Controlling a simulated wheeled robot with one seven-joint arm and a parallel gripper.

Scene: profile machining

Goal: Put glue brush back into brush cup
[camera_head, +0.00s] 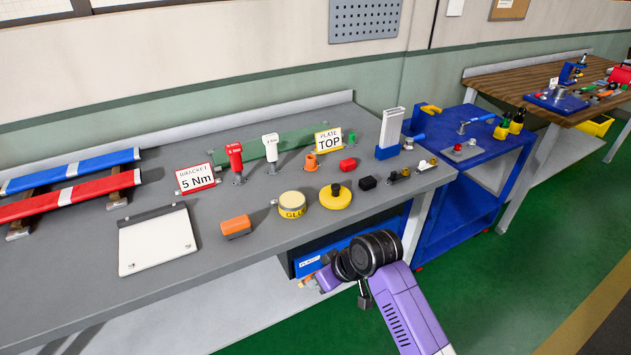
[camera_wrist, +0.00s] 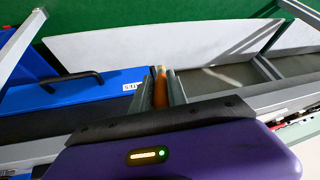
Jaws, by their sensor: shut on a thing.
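My gripper (camera_wrist: 160,92) is shut on a thin orange-brown handle, which I take for the glue brush (camera_wrist: 160,86). Only the handle shows between the two grey fingers; bristles are not visible. In the head view my gripper (camera_head: 306,283) is low in front of the workbench, beside the blue drawer and below the tabletop. A yellow tin marked GLUE (camera_head: 292,206) stands on the bench near its front edge. I cannot tell for certain which thing is the brush cup; a small orange cup-like piece (camera_head: 311,161) stands behind the GLUE tin.
The grey workbench (camera_head: 90,290) carries a yellow round container (camera_head: 335,197), an orange block (camera_head: 236,227), a white board (camera_head: 156,240), red and white tools and signs. The blue drawer (camera_head: 325,255) lies under its front edge. A blue cart (camera_head: 465,180) stands to the right. Green floor is clear.

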